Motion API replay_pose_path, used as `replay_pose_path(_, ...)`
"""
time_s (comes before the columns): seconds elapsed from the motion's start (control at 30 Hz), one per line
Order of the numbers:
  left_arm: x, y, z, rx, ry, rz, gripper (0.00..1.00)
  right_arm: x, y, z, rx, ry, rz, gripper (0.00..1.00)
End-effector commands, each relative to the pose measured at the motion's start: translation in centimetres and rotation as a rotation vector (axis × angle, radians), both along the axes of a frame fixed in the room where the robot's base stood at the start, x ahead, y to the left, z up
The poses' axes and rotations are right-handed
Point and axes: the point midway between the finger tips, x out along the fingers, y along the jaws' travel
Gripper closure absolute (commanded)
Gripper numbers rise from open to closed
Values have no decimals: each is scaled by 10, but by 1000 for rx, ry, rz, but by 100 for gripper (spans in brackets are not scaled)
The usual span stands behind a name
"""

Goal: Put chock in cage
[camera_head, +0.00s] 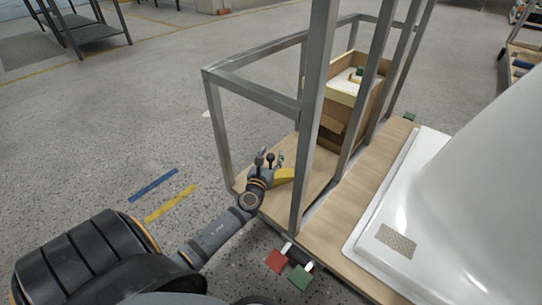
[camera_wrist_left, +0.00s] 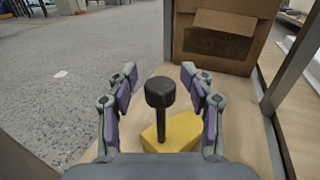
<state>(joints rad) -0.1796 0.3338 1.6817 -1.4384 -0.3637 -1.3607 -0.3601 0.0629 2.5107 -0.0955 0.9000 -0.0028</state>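The yellow chock (camera_head: 284,174) sits on the wooden floor of the grey metal cage (camera_head: 252,92), near its front corner. In the left wrist view the chock (camera_wrist_left: 183,132) has an upright black handle with a thick round head. My left gripper (camera_head: 270,160) is at the chock. In the left wrist view its fingers (camera_wrist_left: 162,100) are spread on both sides of the handle with gaps, so it is open and holds nothing. Part of the chock is hidden behind the gripper in the head view. My right gripper is not in view.
A cardboard box (camera_head: 345,115) stands farther back inside the cage. Cage posts rise close to my left arm. A white bathtub shell (camera_head: 480,190) lies on the wooden board to the right. Red (camera_head: 277,261) and green (camera_head: 300,277) tabs are at the board's front edge.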

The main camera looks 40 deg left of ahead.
Motion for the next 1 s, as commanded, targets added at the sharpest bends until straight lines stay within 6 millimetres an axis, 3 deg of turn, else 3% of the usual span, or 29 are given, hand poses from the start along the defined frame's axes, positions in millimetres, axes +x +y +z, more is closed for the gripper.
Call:
replay_pose_path(0.3,-3,-1,4,0,1,0,48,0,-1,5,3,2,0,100)
replay_pose_path(0.7,-89,-29,3,-1,3,0,48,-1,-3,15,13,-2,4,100)
replay_pose_path(0.8,-103,-34,2,-1,3,0,48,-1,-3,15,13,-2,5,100)
replay_pose_path(1.0,-114,-38,3,-1,0,0,48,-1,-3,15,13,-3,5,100)
